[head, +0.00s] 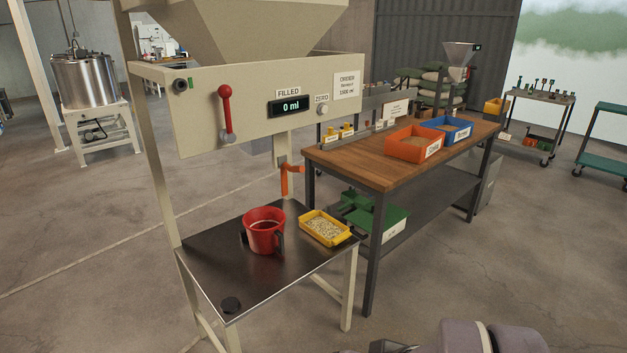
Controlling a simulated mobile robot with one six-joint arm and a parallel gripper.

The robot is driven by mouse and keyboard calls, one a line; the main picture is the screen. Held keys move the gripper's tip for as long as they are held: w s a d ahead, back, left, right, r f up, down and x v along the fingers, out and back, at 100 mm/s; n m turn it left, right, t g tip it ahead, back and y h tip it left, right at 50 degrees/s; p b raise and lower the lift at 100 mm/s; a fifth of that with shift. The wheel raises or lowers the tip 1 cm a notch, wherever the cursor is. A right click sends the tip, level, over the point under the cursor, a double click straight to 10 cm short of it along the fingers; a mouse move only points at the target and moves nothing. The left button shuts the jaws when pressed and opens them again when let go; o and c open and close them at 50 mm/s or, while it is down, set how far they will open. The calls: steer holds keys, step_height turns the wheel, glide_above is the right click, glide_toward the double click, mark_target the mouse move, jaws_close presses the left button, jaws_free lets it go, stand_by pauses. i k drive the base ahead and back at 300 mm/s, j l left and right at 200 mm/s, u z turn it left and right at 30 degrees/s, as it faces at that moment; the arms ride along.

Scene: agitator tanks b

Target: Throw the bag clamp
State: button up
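A hopper filling station stands left of centre. On its cream panel a red lever (225,108) with a ball top stands upright from a grey pivot. Below the panel, an orange handle (287,178) is fitted at the spout, with a short arm pointing right. No label marks either one as the bag clamp, so I cannot tell which it is. The display (291,106) under "FILLED" reads 0 ml. Parts of my arm show at the bottom edge, well below and right of both levers. My gripper's fingers are not visible.
A wooden bench (372,170) with orange (408,146) and blue bins (450,128) stands right. Floor in front is clear.

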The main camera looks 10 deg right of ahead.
mark_target(294, 169)
steer(key=i+l+z, duration=0.2)
steer(key=i+l, duration=0.2)
steer(key=i, duration=0.15)
steer(key=i+l, duration=0.2)
steer(key=i, duration=0.35)
steer(key=i+j+u, duration=0.05)
